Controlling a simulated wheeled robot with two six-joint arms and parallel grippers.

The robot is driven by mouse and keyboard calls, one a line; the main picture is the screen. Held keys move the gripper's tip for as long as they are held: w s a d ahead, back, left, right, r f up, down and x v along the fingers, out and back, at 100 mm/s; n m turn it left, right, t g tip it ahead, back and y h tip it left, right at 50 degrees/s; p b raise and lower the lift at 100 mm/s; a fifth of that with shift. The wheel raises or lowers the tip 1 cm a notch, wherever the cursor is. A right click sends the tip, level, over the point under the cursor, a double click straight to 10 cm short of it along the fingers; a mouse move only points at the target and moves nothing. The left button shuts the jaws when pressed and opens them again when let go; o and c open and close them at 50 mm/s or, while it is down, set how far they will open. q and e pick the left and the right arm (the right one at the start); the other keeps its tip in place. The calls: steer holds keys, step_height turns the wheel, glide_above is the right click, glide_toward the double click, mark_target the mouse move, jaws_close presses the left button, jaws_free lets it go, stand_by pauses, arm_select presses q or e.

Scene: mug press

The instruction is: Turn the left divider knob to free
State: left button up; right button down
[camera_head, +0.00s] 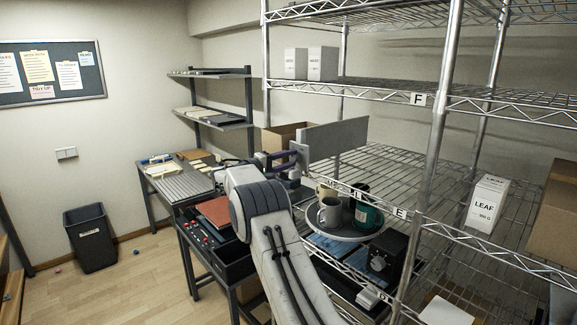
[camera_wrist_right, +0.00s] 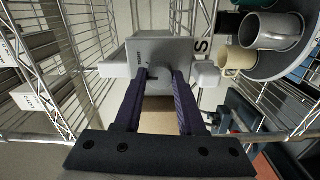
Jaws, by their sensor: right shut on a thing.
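A grey divider panel (camera_head: 335,139) stands upright on the wire shelf at its left end. In the right wrist view the divider's grey face (camera_wrist_right: 160,48) carries a small label. My right gripper (camera_head: 291,158) is at the near left end of the divider. In the right wrist view its two purple fingers (camera_wrist_right: 160,80) are closed in on the left divider knob at the face, one on each side. My left gripper is not in view.
A round tray (camera_head: 345,238) with mugs (camera_head: 329,211) stands just right of my right arm. A cardboard box (camera_head: 283,136) is behind the divider. Wire shelf posts (camera_head: 440,110) and a black box with a dial (camera_head: 388,262) are nearby. The shelf right of the divider is mostly clear.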

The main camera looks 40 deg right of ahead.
steer(key=n, duration=0.3)
steer(key=shift+n, duration=0.3)
steer(key=shift+n+p, duration=0.3)
steer(key=shift+n, duration=1.7)
steer(key=c, duration=0.5)
jaws_free()
steer(key=shift+a, duration=0.1)
steer(key=shift+a+f, duration=0.1)
steer(key=shift+a, duration=0.15)
steer(key=a+b, duration=0.4)
steer(key=a, duration=0.6)
steer(key=shift+s+b, duration=0.4)
